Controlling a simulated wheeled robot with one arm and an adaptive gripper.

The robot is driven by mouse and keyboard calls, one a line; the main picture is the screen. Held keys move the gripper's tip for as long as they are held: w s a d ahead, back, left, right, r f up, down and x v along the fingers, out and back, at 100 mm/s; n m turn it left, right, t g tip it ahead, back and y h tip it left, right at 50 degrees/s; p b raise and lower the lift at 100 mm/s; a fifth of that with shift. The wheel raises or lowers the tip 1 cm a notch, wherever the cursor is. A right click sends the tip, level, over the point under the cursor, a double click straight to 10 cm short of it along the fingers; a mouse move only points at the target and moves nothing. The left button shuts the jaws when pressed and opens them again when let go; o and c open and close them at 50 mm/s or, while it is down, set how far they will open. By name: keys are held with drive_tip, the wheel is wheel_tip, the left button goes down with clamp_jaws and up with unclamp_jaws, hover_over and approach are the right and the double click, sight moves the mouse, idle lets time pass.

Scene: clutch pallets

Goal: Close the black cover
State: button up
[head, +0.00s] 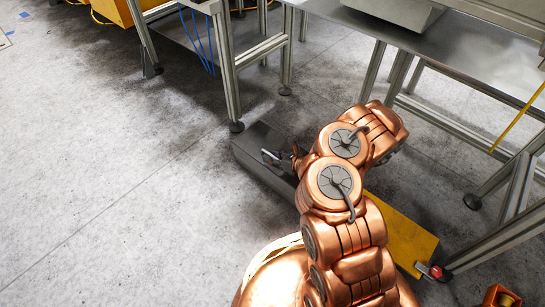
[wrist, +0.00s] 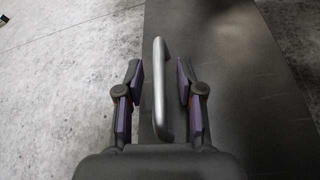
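The black cover (head: 262,137) looks like a flat dark grey panel low near the floor, in the middle of the head view, partly hidden by my copper arm. In the wrist view the cover (wrist: 232,60) fills the middle and right. A grey metal bar handle (wrist: 161,80) stands on it. My gripper (wrist: 159,85) is open, with one finger on each side of the handle and a gap on both sides. In the head view my gripper (head: 285,158) is small and partly hidden, low over the cover. Whether the cover is open or closed is unclear.
A yellow panel (head: 405,228) lies right of my arm, beside a red knob (head: 437,271). A metal-framed table (head: 440,62) stands at right, another frame (head: 228,75) at the back with blue cables (head: 203,45). The concrete floor at left (head: 85,160) is clear.

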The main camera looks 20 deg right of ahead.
drive_tip(key=shift+v, duration=5.8)
drive_tip(key=shift+s, duration=0.15)
